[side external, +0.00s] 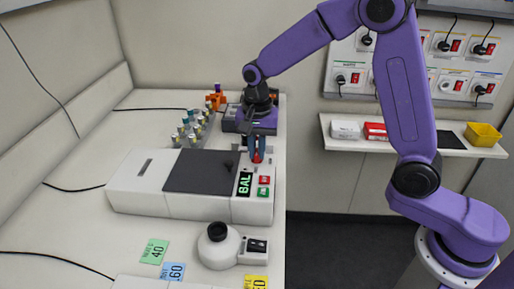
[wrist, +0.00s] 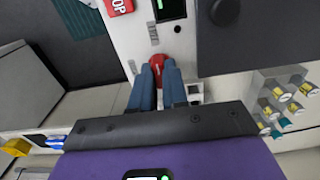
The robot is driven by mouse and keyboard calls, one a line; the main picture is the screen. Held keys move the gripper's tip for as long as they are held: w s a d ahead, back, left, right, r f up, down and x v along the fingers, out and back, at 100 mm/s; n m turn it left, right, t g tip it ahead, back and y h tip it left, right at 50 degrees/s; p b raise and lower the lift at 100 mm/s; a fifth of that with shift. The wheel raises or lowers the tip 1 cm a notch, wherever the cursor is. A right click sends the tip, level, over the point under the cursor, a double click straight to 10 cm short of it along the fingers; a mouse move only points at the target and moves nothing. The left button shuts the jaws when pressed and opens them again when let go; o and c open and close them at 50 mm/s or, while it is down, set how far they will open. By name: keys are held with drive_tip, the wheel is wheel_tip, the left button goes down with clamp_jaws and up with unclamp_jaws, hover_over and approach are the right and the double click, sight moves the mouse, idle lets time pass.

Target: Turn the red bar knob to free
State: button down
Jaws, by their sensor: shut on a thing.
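The red bar knob (side external: 257,158) sits on the back right part of the white machine's top, behind the display reading BAL (side external: 244,184). In the wrist view the red knob (wrist: 158,58) shows between the blue fingertips of my gripper (wrist: 158,72). My gripper (side external: 257,150) points down from above and is shut on the knob. The fingers cover much of it, so I cannot tell which way the bar points. Small grey markings (wrist: 153,34) lie beside the knob, too small to read.
The machine has a dark lid (side external: 201,171) and a red button (side external: 265,180) above a green one (side external: 263,193). A rack of vials (side external: 190,132) stands behind. A round white device (side external: 218,246) stands in front. A shelf (side external: 350,143) hangs at the right.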

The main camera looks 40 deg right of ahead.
sight(257, 151)
drive_tip(key=c, duration=1.1)
unclamp_jaws()
drive_tip(key=shift+c, duration=0.2)
wheel_tip(257, 151, up, 18)
drive_tip(key=shift+f, duration=0.25)
drive_tip(key=s+d+f+n, duration=0.2)
drive_tip(key=s+f+n, duration=0.2)
drive_tip(key=s+n, duration=0.3)
drive_tip(key=s+d+f+n, duration=0.3)
drive_tip(key=s+f+n, duration=0.2)
drive_tip(key=s, duration=0.8)
drive_tip(key=s+d+f+n, duration=0.3)
drive_tip(key=s+f+n, duration=0.1)
drive_tip(key=s+n, duration=0.5)
drive_tip(key=shift+s+f+n, duration=0.3)
drive_tip(key=shift+s+n, duration=0.1)
drive_tip(key=shift+s, duration=0.15)
